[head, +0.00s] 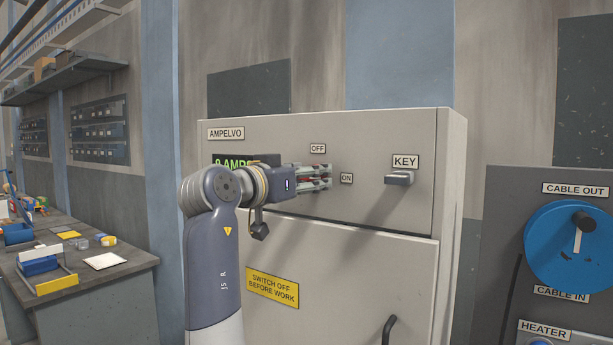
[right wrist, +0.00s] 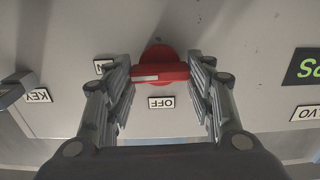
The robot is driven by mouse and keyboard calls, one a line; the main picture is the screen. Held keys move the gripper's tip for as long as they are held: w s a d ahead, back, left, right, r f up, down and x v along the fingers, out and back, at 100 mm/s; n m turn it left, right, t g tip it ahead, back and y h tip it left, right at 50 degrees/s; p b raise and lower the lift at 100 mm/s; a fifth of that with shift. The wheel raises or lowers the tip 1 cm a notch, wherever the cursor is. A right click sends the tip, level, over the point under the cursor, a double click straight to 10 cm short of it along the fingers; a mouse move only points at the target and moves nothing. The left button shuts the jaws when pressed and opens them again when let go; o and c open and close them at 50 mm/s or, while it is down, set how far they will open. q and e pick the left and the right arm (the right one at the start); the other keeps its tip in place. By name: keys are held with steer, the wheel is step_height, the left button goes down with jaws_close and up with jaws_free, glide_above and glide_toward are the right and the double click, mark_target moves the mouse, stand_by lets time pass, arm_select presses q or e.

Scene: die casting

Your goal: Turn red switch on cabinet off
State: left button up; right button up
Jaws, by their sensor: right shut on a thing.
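The red switch (right wrist: 172,72) is on the grey cabinet front. Its handle lies level in the right wrist view, with its white mark at the end toward the ON label (right wrist: 103,66). The OFF label (right wrist: 161,102) is just below it in that view. My right gripper (right wrist: 160,82) has one finger at each end of the handle and is shut on it. In the head view the right gripper (head: 318,178) reaches the cabinet (head: 350,270) below the OFF label and beside the ON label, mostly hiding the switch. My left gripper is not in view.
A key switch (head: 399,178) sticks out right of the gripper. A partly hidden green-lettered display (head: 231,162) is on the left. A black door handle (head: 388,330) is below. A cluttered workbench (head: 120,268) stands left, and a panel with a blue wheel (head: 560,255) stands right.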

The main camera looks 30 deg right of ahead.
steer(key=shift+w+f+n+p, duration=0.1)
steer(key=shift+w+n+p, duration=0.05)
steer(key=shift+n+p, duration=7.55)
steer(key=shift+n+b, duration=1.15)
steer(key=shift+n, duration=0.05)
steer(key=o, duration=1.1)
steer(key=shift+c, duration=0.2)
steer(key=shift+d+f, duration=0.1)
